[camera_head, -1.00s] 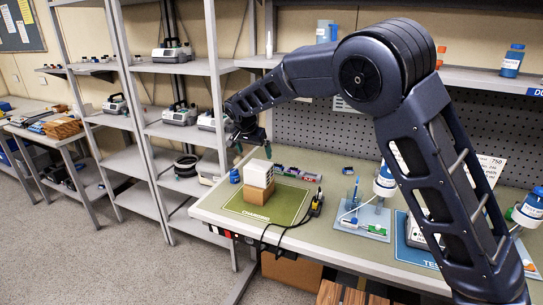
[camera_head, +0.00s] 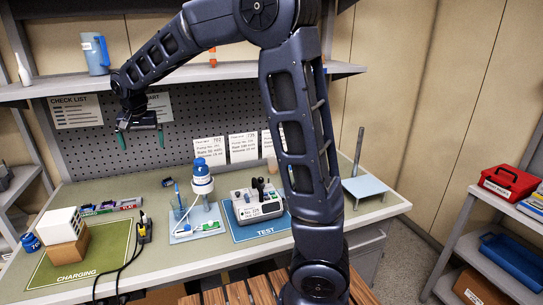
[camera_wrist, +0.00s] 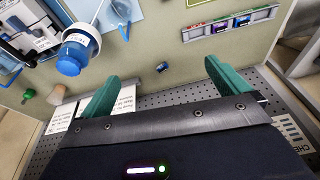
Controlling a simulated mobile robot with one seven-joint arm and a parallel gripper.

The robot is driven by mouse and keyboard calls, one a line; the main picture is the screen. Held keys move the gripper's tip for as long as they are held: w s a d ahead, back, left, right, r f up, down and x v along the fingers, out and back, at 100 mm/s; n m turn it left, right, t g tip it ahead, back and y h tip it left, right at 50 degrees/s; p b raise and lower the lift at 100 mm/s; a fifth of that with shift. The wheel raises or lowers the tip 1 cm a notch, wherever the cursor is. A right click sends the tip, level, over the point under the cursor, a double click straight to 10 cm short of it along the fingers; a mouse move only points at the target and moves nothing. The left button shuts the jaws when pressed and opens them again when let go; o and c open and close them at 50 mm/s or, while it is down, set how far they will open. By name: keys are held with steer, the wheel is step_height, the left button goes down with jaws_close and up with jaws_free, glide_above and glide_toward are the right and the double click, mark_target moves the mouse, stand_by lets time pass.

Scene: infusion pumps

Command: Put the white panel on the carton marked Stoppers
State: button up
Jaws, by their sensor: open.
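A white block (camera_head: 59,225) with dark marks on its side rests on a plain brown box (camera_head: 66,252), at the left of the bench in the head view. I cannot tell whether this is the white panel. A brown carton (camera_head: 480,288) with a small label sits low on the right shelf unit, but its label is too small to read, so I cannot tell whether it says Stoppers. My gripper (camera_head: 141,139) is open and empty, raised in front of the pegboard, well above and right of the white block. Its green fingers stand apart in the wrist view (camera_wrist: 170,72).
The green charging mat (camera_head: 50,289) lies under the box. A blue test mat (camera_head: 248,235) carries a pump (camera_head: 259,204). A shelf (camera_head: 230,71) runs above. A red case (camera_head: 507,183) is on the right shelf unit.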

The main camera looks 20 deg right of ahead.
steer(key=s+d+r, duration=0.2)
steer(key=s+d, duration=0.1)
steer(key=d, duration=0.6)
steer(key=s+d+r, duration=0.1)
steer(key=s+d, duration=0.1)
steer(key=d, duration=0.6)
steer(key=s+d+r, duration=0.2)
steer(key=s+d, duration=0.1)
steer(key=d, duration=0.6)
steer(key=s+d+f, duration=0.2)
steer(key=s+d, duration=0.4)
steer(key=s, duration=0.2)
steer(key=s+d+f+t, duration=0.1)
steer(key=s+d+f, duration=0.2)
steer(key=s+d, duration=0.4)
steer(key=shift+s+d+n+t+h, duration=0.3)
steer(key=shift+s, duration=0.95)
